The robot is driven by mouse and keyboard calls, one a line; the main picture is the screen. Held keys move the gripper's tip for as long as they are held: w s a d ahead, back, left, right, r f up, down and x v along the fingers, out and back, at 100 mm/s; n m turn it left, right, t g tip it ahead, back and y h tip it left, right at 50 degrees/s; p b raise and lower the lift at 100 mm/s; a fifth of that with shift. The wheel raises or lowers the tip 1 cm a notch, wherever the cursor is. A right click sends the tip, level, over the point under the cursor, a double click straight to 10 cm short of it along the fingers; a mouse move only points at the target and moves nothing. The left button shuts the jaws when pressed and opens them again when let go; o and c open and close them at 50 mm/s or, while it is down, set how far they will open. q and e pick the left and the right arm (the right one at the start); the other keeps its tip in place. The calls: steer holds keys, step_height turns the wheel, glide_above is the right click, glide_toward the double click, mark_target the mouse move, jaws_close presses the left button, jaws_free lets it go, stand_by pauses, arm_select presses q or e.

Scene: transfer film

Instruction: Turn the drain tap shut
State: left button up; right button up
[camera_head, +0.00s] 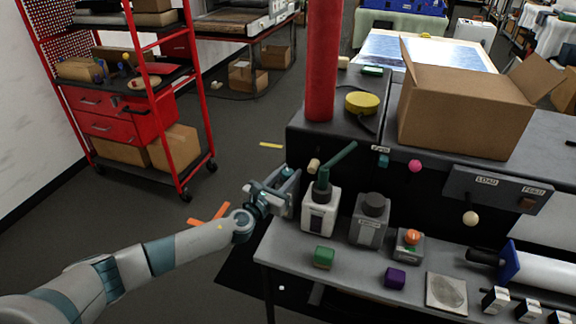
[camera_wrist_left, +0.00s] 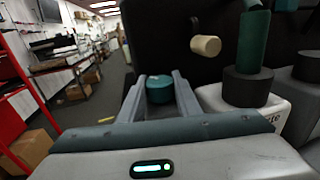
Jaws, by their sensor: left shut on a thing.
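My left gripper (camera_head: 284,188) is at the left end of the machine's front, beside the white box with the lever. In the left wrist view its two fingers (camera_wrist_left: 160,98) are closed around a short teal round knob (camera_wrist_left: 160,84), which appears to be the drain tap. The fingers partly hide the knob, and no label for it can be read. A green lever (camera_head: 337,164) on a dark round base stands tilted on a white box (camera_head: 320,220); it also shows in the left wrist view (camera_wrist_left: 254,45), right of the fingers. My right gripper is not in view.
A beige knob (camera_head: 313,165) sticks out close to the gripper. A grey box with a dark knob (camera_head: 375,204), an orange button (camera_head: 412,237), a green block (camera_head: 324,256) and a purple block (camera_head: 396,277) are on the ledge. A red column (camera_head: 322,60) stands behind.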

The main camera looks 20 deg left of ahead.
arm_select(q)
steer(key=n+y+p, duration=0.2)
steer(key=y, duration=0.1)
steer(key=shift+d+r+t+p, duration=0.1)
steer(key=shift+r+t+p, duration=0.1)
steer(key=shift+t+p, duration=0.15)
steer(key=shift+f+n+y+p, duration=0.1)
steer(key=shift+n+y+p, duration=0.55)
steer(key=shift+y, duration=0.55)
steer(key=shift+f+n+y, duration=0.1)
steer(key=shift+n+y, duration=0.75)
steer(key=shift+y, duration=0.35)
steer(key=shift+n+g+y, duration=0.55)
steer(key=shift+n+y, duration=0.35)
steer(key=shift+y, duration=0.5)
steer(key=o, duration=1.1)
steer(key=shift+c, duration=0.2)
steer(key=shift+s, duration=0.1)
